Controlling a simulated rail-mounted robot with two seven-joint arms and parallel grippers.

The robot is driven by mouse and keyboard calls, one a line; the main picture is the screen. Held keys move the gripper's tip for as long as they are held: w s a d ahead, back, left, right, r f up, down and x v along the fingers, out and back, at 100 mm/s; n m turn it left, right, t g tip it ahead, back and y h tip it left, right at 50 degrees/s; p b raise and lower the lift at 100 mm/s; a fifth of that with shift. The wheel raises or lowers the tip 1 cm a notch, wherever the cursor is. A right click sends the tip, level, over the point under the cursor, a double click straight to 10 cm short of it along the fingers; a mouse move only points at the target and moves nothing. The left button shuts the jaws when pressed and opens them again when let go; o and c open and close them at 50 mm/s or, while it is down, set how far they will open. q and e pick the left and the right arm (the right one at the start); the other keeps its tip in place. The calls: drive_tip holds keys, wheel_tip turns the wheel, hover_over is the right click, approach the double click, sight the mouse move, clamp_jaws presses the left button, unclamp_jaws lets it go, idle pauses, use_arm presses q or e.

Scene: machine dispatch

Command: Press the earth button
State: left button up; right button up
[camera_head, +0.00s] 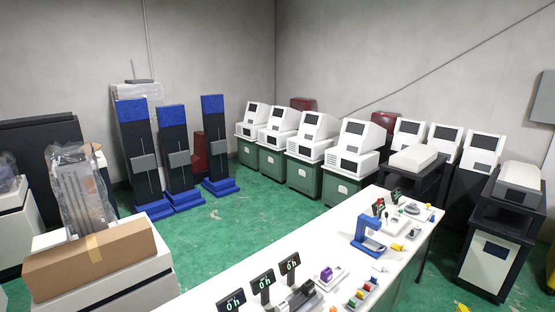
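No button in the camera_head view can be read as the earth button; the small parts are too small to tell. A long white table (219,287) runs from the bottom edge toward the right. Small coloured pieces, red, yellow, green and orange, sit in a row (361,295) near its front. A purple piece on a white base (327,275) stands beside them. Several black display units (262,283) with pale glowing marks stand along the table's left edge. A dark device (301,298) lies next to them. Neither of my grippers is in view.
A blue C-shaped stand (368,239) and more small parts (406,209) occupy the table's far end. White machines on green cabinets (310,146) and blue-topped black columns (173,150) line the back. A cardboard box (90,262) is at left. Green floor (232,224) is open between.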

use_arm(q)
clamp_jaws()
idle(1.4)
